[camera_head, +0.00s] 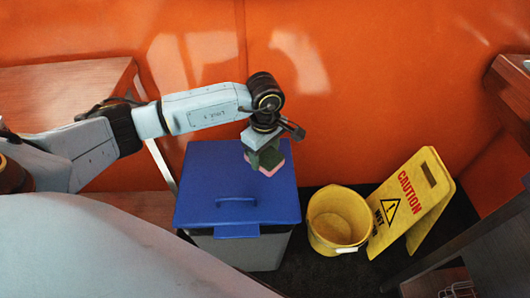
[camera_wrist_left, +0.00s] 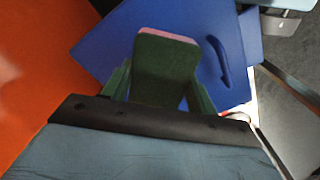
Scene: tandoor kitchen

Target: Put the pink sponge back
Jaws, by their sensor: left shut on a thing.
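The pink sponge (camera_head: 273,170) is held by my left gripper (camera_head: 264,157) over the back right part of a blue bin lid. Only its pink edge shows in the head view. In the left wrist view the sponge (camera_wrist_left: 166,66) shows a broad dark green face with a pink strip along its far edge. The green fingers of my left gripper sit on both sides of it. Whether the sponge touches the lid, I cannot tell. My right gripper is in neither view.
The blue lid (camera_head: 208,186) is closed on a grey bin (camera_head: 245,252). A yellow bucket (camera_head: 333,236) and a yellow caution sign (camera_head: 405,197) stand on the dark floor to its right. The orange wall (camera_head: 400,75) is close behind. A wooden table (camera_head: 65,82) is at the left.

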